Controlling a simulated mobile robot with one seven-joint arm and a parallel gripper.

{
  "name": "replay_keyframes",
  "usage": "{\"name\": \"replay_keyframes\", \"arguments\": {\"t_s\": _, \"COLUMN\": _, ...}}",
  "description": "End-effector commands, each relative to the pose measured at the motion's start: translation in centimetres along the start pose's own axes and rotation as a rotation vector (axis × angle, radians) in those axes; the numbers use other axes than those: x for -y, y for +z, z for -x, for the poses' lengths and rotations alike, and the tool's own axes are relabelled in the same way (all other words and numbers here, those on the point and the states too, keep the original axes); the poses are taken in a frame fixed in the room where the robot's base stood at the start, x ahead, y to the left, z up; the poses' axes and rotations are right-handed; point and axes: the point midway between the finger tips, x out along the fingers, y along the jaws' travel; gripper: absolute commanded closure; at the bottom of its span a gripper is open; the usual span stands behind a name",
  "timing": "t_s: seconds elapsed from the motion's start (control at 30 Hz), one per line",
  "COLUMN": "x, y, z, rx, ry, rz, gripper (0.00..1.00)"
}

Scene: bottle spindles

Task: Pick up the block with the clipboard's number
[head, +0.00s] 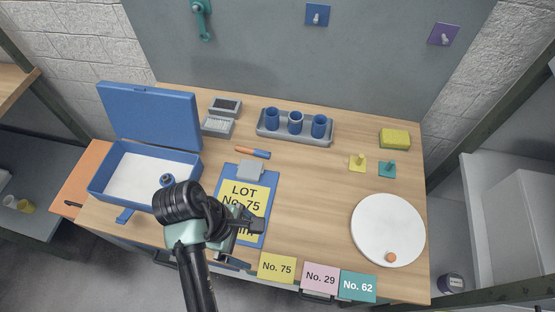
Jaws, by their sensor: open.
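The blue clipboard (222,182) lies on the table with a yellow sheet reading "LOT No. 75"; my arm covers its lower part. Three labelled blocks stand in a row at the table's front edge. The yellow block (276,267) reads "No. 75", the pink block (320,277) in the middle reads "No. 29", and the teal block (358,286) at the right reads "No. 62". My gripper (247,245) is open and appears empty, over the lower part of the clipboard, up and left of the yellow block. Its height above the table is hard to tell.
An open blue case (96,186) stands at the left. A grey tray (265,138) holds three blue cups at the back. A round white plate (388,215) with an orange knob lies at the right. Small pegs (358,162) and a yellow sponge (395,138) are behind it. The table's middle is clear.

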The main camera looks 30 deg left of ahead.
Motion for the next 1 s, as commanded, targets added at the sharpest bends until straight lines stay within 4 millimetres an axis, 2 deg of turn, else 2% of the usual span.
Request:
{"name": "replay_keyframes", "arguments": {"t_s": 0.03, "x": 0.8, "y": 0.6, "z": 1.1, "rx": 0.02, "ry": -0.025, "rz": 0.031, "gripper": 0.0}}
{"name": "replay_keyframes", "arguments": {"t_s": 0.2, "x": 2.0, "y": 0.9, "z": 0.9, "rx": 0.049, "ry": -0.065, "rz": 0.078, "gripper": 0.0}}
{"name": "replay_keyframes", "arguments": {"t_s": 0.6, "x": 2.5, "y": 1.2, "z": -5.6, "rx": 0.051, "ry": -0.068, "rz": 0.08, "gripper": 0.0}}
{"name": "replay_keyframes", "arguments": {"t_s": 0.87, "x": 2.5, "y": 1.3, "z": -7.4, "rx": 0.05, "ry": -0.067, "rz": 0.079, "gripper": 0.0}}
{"name": "replay_keyframes", "arguments": {"t_s": 1.0, "x": 2.5, "y": 1.4, "z": -9.2, "rx": 0.05, "ry": -0.067, "rz": 0.08, "gripper": 0.0}}
